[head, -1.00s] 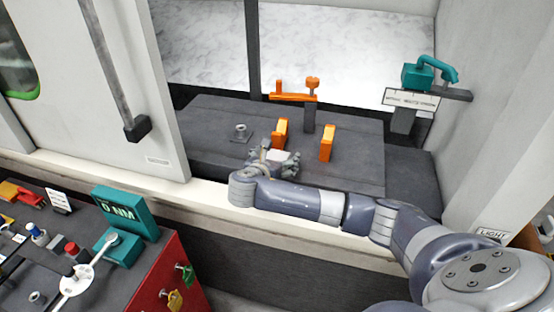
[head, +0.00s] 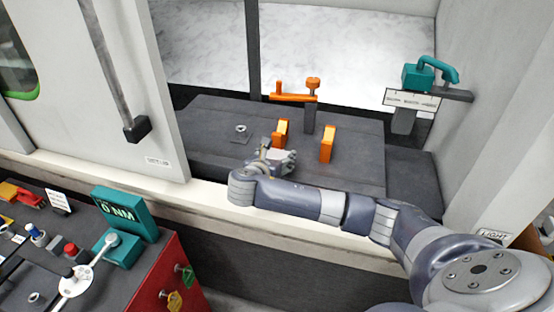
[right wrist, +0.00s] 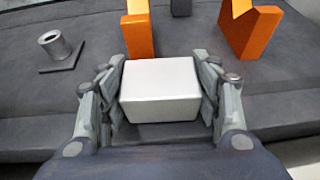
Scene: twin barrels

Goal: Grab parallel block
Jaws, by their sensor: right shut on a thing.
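The parallel block is a plain white-grey box (right wrist: 160,90), centred in the right wrist view. My right gripper (right wrist: 163,97) has a finger against each side of it and is shut on it. In the head view the right gripper (head: 277,160) is at the front of the dark table, and the block is mostly hidden by the fingers there. From the wrist view I cannot tell whether the block touches the table. My left gripper is not in view.
Two orange V-notched blocks (head: 327,144) (head: 281,132) stand just behind the gripper. A grey cylinder on a plate (head: 240,133) is to the left. An orange clamp on a post (head: 310,105) stands behind. A teal-handled gauge (head: 416,78) is at right; a red tool cabinet (head: 165,270) is front left.

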